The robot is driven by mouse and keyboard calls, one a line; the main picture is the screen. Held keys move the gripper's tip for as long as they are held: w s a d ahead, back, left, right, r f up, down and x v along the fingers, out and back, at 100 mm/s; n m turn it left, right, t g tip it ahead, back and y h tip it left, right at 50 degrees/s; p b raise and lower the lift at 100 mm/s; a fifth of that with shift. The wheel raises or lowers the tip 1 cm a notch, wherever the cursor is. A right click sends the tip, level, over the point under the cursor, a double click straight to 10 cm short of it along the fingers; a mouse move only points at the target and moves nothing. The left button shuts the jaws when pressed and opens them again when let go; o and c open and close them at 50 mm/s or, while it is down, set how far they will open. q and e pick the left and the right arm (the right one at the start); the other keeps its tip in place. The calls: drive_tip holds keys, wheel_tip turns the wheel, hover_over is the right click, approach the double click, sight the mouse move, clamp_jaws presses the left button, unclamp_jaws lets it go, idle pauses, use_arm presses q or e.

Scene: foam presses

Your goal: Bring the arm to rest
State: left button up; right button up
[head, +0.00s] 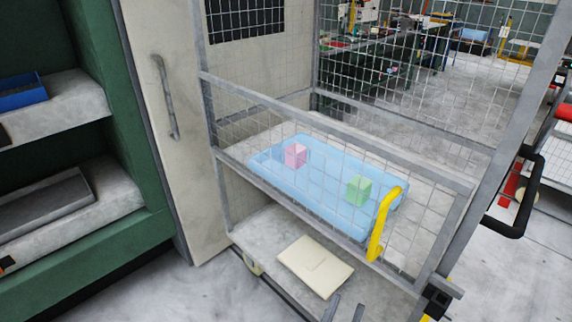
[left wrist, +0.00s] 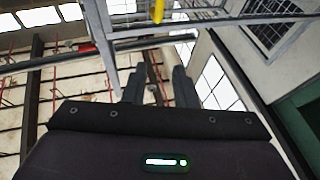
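The fingertips of my left gripper (head: 344,312) show at the bottom edge of the head view, in front of the wire-mesh cart. In the left wrist view my left gripper (left wrist: 160,88) has its two dark fingers apart, with nothing between them. It is open and empty. The rest of the left arm is out of the head view. My right gripper is in neither view.
The mesh cart (head: 330,143) holds a light blue tray (head: 330,195) with a pink cube (head: 295,155) and a green cube (head: 359,191). A yellow handle (head: 383,225) is on its front. A cream panel (head: 316,265) lies on the lower shelf. Green shelving (head: 140,150) stands left.

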use_arm(q)
drive_tip(key=w+a+f+m+g+y, duration=0.1)
drive_tip(key=w+f+g, duration=0.15)
drive_tip(key=f, duration=0.95)
drive_tip(key=w+a+f+m+g+y, duration=0.1)
drive_tip(key=f+g, duration=0.2)
drive_tip(key=f, duration=0.8)
drive_tip(key=s+a+f+g+y, duration=0.15)
drive_tip(key=a+f, duration=0.25)
drive_tip(key=f, duration=0.5)
drive_tip(key=s+a+f+g+y, duration=0.15)
drive_tip(key=a+f, duration=0.25)
drive_tip(key=f, duration=0.4)
drive_tip(key=s+a+f+n+g+y, duration=0.25)
drive_tip(key=s+a+f+g, duration=0.35)
drive_tip(key=a+f, duration=0.65)
drive_tip(key=s+a+f+n+g+y, duration=0.1)
drive_tip(key=s+a+f, duration=0.3)
drive_tip(key=s, duration=0.4)
drive_tip(key=s+a+f+n+g+y, duration=0.1)
drive_tip(key=s+a+f+g, duration=0.2)
drive_tip(key=s+a+f, duration=0.2)
drive_tip(key=s+f, duration=0.2)
drive_tip(key=s, duration=0.2)
drive_tip(key=shift+s+n+g+y, duration=0.3)
drive_tip(key=shift+n+g+y, duration=0.05)
